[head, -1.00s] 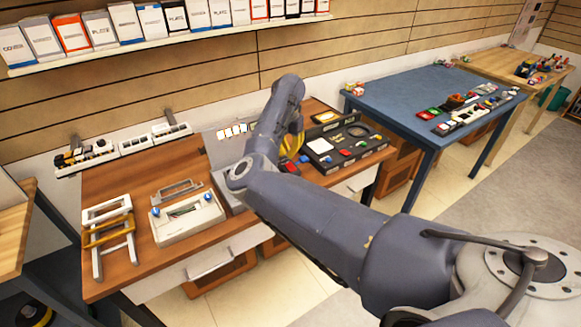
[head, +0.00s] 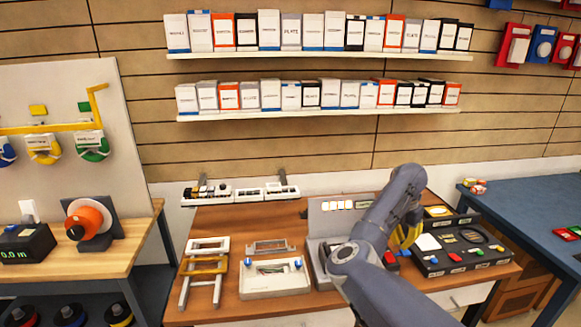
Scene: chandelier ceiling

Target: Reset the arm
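My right arm (head: 375,245) comes in from the bottom right and bends over the wooden workbench (head: 215,222). Its upper bend stands above the bench, and the end of the arm points down behind my own links. My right gripper (head: 405,240) is mostly hidden there, with yellow showing beside the arm. Its fingertips do not show clearly, so I cannot tell whether it is open or shut or holds anything. My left arm and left gripper are not in view.
A black tray (head: 462,262) with coloured parts lies right of my arm. A white device (head: 275,282) and a ladder-like frame (head: 203,268) lie left of it. A blue table (head: 535,205) stands at the right. Shelves of boxes (head: 320,114) line the wall.

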